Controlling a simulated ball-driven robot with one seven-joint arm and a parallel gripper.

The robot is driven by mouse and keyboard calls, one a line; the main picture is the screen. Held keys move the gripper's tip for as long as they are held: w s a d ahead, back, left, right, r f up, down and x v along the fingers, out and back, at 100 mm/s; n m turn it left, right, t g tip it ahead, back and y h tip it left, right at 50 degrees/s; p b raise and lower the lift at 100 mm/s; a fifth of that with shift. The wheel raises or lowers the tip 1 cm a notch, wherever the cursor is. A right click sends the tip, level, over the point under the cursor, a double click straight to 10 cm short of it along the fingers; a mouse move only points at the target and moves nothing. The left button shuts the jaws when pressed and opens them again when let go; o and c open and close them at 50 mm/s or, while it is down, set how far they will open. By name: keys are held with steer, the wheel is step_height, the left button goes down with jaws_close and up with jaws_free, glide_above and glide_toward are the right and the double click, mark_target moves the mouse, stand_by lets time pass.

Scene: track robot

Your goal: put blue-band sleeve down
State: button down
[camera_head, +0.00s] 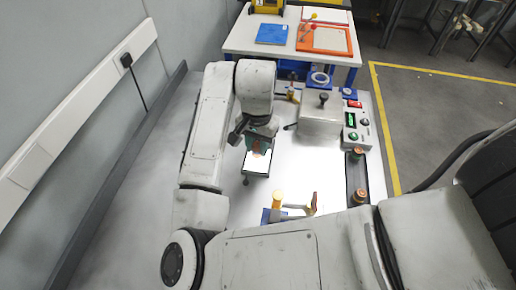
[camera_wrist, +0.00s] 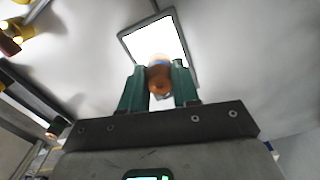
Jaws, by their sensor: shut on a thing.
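My gripper (camera_wrist: 158,68) has its two green fingers closed on a short orange-brown sleeve (camera_wrist: 159,82), which is upright or nearly so between the fingertips. A blue-grey part shows near its far end in the wrist view, but I cannot make out the band clearly. In the head view my gripper (camera_head: 259,143) hangs over the bench beside a bright white lit plate (camera_head: 257,166) with a dark frame. The plate also shows beyond the fingers in the wrist view (camera_wrist: 157,36). I cannot tell whether the sleeve touches anything below.
A dark tray (camera_head: 350,178) with two copper-coloured sleeves lies right. A grey box (camera_head: 318,112) with a knob and a control panel (camera_head: 356,131) stand behind. Yellow-orange posts (camera_head: 277,200) stand in front. The bench left of my arm is clear. A white table (camera_head: 238,38) stands beyond.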

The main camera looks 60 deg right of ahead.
mark_target(258, 144)
steer(key=shift+s+f, duration=0.1)
steer(key=shift+f, duration=0.95)
steer(key=c, duration=0.8)
jaws_free()
steer(key=shift+f, duration=0.1)
step_height(258, 144, up, 12)
steer(key=shift+r+p, duration=0.15)
steer(key=shift+p, duration=0.2)
